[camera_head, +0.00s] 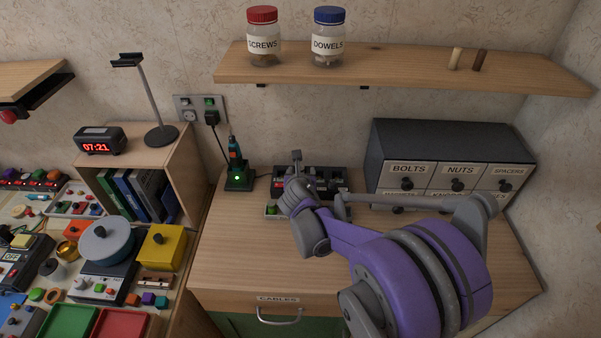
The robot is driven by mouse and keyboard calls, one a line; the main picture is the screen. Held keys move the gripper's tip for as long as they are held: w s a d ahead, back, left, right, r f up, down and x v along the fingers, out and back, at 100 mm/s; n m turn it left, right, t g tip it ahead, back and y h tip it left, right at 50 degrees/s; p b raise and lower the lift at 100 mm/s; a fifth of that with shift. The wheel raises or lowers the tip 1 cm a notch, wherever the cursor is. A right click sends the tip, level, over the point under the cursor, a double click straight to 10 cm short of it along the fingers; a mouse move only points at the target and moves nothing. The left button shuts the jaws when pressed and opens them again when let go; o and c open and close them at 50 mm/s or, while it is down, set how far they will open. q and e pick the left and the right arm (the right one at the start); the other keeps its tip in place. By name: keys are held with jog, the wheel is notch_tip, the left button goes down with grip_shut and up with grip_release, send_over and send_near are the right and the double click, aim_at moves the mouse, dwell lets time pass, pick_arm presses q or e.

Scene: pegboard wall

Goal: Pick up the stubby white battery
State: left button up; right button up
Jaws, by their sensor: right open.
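I cannot make out a stubby white battery in this view; it may be hidden by my arm or too small to tell. My right gripper (297,167) reaches over the wooden desk to a dark tray-like holder (335,178) near the wall. The gripper and the purple arm cover part of that holder, so its contents are only partly seen. The jaws are open, and I see nothing held between them. My left gripper is not in view.
A drawer cabinet (449,147) with labelled drawers stands at the right. A green-lit stand (239,178) is left of the holder. A shelf (400,68) with jars (263,43) hangs above. The desk's left front (235,240) is clear. The left table is cluttered.

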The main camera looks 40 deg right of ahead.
aim_at(301, 166)
jog(key=shift+p+x, duration=0.3)
jog(key=shift+x, duration=2.35)
jog(key=shift+w+a+r, duration=0.1)
jog(key=shift+a, duration=0.05)
grip_shut()
